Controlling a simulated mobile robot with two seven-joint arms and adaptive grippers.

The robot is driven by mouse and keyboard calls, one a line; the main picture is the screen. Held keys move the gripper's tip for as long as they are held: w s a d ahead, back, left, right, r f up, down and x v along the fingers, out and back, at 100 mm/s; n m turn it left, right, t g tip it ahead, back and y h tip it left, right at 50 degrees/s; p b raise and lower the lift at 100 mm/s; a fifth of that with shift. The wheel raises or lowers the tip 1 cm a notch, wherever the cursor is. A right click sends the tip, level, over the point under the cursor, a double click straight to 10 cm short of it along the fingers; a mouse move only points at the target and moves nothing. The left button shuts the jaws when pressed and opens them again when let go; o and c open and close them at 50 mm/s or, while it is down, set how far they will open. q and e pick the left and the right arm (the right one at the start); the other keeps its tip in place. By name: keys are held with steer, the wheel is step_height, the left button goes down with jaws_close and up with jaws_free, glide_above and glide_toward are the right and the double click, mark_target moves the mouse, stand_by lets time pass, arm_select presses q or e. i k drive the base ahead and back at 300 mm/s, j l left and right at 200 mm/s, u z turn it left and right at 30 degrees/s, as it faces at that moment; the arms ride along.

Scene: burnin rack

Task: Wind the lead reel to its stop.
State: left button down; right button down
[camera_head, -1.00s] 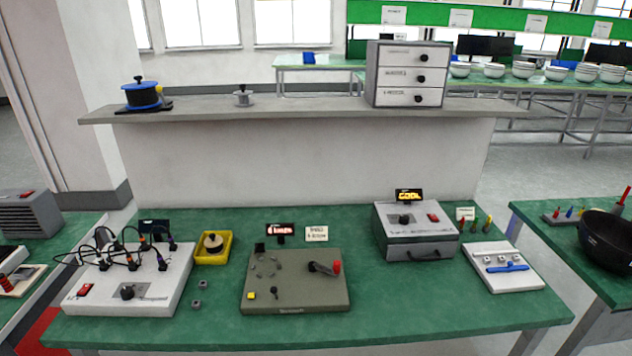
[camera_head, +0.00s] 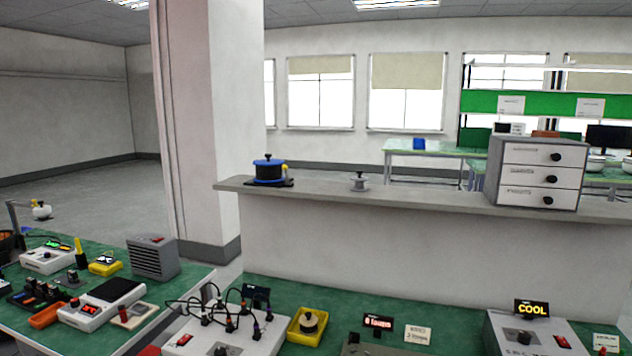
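A reel with a blue rim and black drum (camera_head: 268,170) sits on a dark base at the left end of the grey shelf (camera_head: 400,197). It has a black knob on top and a small yellow part at its right side. A small grey spool (camera_head: 359,181) stands on the shelf to its right, apart from it. A yellow tray (camera_head: 293,336) on the green bench below holds a dark round piece with a pale top (camera_head: 309,322). No label shows which is the lead reel. Neither of my grippers is in view.
A white drawer unit (camera_head: 540,172) stands on the shelf at right. A panel with black leads (camera_head: 205,345) and a unit with a "COOL" sign (camera_head: 532,309) sit on the bench. A side bench at left holds a grey vented box (camera_head: 153,258). A pillar (camera_head: 205,120) rises behind.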

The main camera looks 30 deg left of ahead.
mark_target(267, 170)
steer(key=u, duration=1.15)
steer(key=j+z, duration=0.1)
steer(key=z, duration=0.35)
steer(key=j+z, duration=0.15)
steer(key=z, duration=0.25)
steer(key=j+z, duration=0.1)
steer(key=z, duration=0.35)
steer(key=j+z, duration=0.15)
steer(key=z, duration=0.25)
steer(key=k+j+z, duration=0.15)
steer(key=j+z, duration=0.25)
steer(key=k+j+z, duration=0.55)
steer(key=j, duration=0.2)
steer(key=k+j+z, duration=0.2)
steer(key=k+j, duration=0.15)
